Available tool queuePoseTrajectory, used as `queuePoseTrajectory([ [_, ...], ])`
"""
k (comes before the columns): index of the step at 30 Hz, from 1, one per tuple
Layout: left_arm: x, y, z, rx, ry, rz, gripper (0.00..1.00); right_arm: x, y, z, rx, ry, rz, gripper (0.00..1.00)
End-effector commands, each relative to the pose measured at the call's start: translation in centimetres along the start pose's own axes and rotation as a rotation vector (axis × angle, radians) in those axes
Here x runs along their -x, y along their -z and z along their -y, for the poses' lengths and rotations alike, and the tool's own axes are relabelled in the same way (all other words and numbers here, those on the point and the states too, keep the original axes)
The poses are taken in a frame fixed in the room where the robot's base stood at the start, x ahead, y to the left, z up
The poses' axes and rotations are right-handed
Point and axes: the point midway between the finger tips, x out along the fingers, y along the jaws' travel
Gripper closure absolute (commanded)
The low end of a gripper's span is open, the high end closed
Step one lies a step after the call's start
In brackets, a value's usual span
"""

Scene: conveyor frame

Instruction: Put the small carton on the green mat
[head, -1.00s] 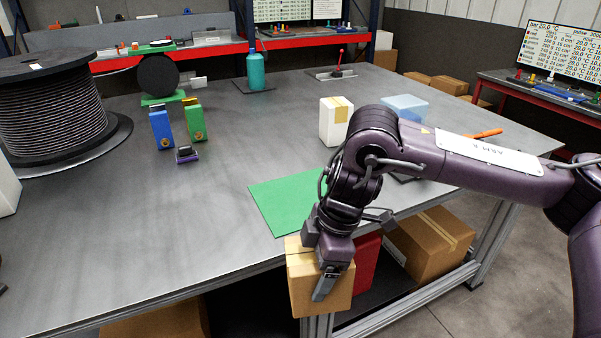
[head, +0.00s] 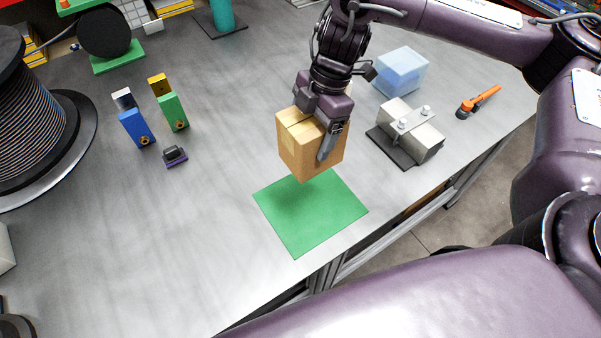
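The small brown carton (head: 299,146) is held upright, slightly turned, by my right gripper (head: 326,140). The gripper comes from above; one finger lies against the carton's right-hand side, and the other finger is hidden. The green mat (head: 308,217) lies flat on the grey table near its front edge. The carton overlaps the mat's far corner in the picture and appears to be above the table, with a darker patch on the mat below it. Most of the mat is bare. My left gripper is not in view.
Right of the carton are a grey block with bolts on a dark plate (head: 410,134), a translucent blue box (head: 401,72) and an orange-handled tool (head: 478,101). Blue (head: 136,127) and green (head: 174,111) blocks and a cable spool (head: 40,130) stand left.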

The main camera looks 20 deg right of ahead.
Motion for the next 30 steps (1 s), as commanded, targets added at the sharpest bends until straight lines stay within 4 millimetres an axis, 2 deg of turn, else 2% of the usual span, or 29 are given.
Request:
queuePoseTrajectory([
  [5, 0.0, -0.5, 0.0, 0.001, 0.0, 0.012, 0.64, -1.9, -0.6, 0.2, 0.0, 0.008, -0.002, 0.46],
  [24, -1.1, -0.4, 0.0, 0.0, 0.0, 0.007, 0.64, -13.6, -4.1, 0.2, -0.002, 0.006, -0.003, 0.46],
  [30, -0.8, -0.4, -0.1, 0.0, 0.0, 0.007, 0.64, -15.2, -4.7, 0.0, 0.001, 0.002, -0.002, 0.46],
])
